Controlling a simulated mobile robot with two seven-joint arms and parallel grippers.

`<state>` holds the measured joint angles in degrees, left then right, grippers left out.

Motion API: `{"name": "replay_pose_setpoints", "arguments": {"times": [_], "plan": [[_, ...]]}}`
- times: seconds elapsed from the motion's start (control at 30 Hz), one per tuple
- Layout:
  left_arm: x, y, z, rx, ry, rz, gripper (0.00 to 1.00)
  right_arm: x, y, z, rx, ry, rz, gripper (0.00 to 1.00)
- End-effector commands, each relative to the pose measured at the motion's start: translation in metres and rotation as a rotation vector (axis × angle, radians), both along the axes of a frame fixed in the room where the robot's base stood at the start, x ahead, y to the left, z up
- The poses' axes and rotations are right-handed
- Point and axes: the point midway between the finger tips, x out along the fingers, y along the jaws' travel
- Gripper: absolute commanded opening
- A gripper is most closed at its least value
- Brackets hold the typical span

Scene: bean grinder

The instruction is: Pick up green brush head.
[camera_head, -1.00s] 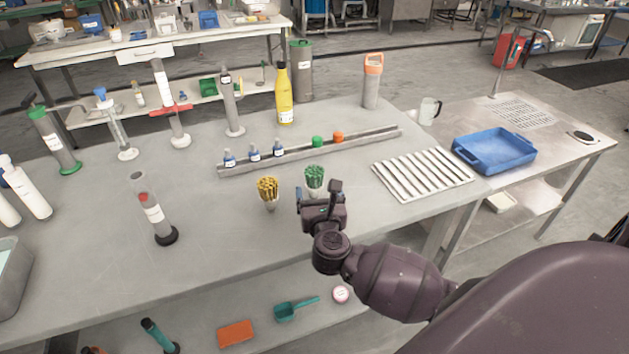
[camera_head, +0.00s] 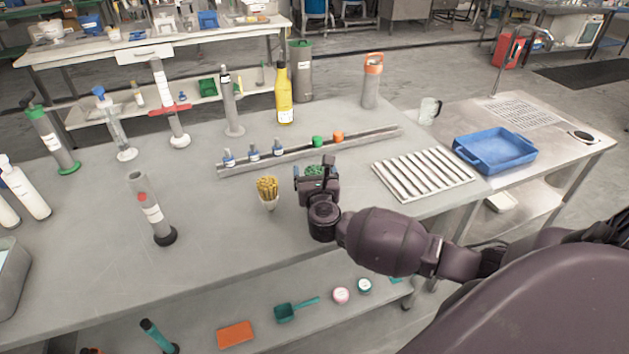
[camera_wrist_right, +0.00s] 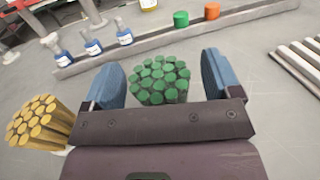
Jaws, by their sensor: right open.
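The green brush head (camera_wrist_right: 158,80), a round cluster of green bristle tufts, stands on the grey table. In the head view only a bit of its green top (camera_head: 314,170) shows behind my right gripper (camera_head: 315,172). In the right wrist view my right gripper (camera_wrist_right: 163,78) is open, with one blue-padded finger on each side of the green brush head. I cannot tell whether either finger touches it. The lower part of the brush head is hidden by the gripper body. My left gripper is not in view.
A yellow brush head (camera_head: 268,188) stands close to the left of my right gripper. A metal rail (camera_head: 300,152) with blue bottles and green and orange caps lies behind. A slatted white rack (camera_head: 422,174) is to the right. The table front-left is mostly clear.

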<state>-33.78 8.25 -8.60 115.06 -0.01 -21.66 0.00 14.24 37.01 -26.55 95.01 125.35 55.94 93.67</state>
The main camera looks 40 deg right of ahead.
Motion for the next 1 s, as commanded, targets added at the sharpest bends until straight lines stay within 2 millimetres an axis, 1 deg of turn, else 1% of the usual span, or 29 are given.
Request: {"name": "replay_pose_setpoints", "arguments": {"times": [0.07,0.4,0.43,0.63,0.77,0.87,1.0], "plan": [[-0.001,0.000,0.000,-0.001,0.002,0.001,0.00,0.000,0.000,0.000,0.000,0.000,0.000,0.83],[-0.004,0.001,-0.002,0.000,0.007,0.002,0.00,0.000,0.000,0.000,-0.001,0.000,0.000,0.31],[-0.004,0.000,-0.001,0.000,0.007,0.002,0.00,0.000,0.000,0.000,-0.001,0.000,0.000,0.30],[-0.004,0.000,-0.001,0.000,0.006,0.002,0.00,0.000,0.000,0.001,0.000,0.000,0.000,0.29],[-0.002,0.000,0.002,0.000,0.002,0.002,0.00,0.000,0.000,0.008,0.000,-0.002,-0.001,0.29],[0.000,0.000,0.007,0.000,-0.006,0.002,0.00,0.000,0.000,0.022,0.001,-0.004,0.000,0.29],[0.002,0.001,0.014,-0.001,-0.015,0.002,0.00,0.000,0.000,0.053,0.003,-0.007,-0.001,0.29]]}}
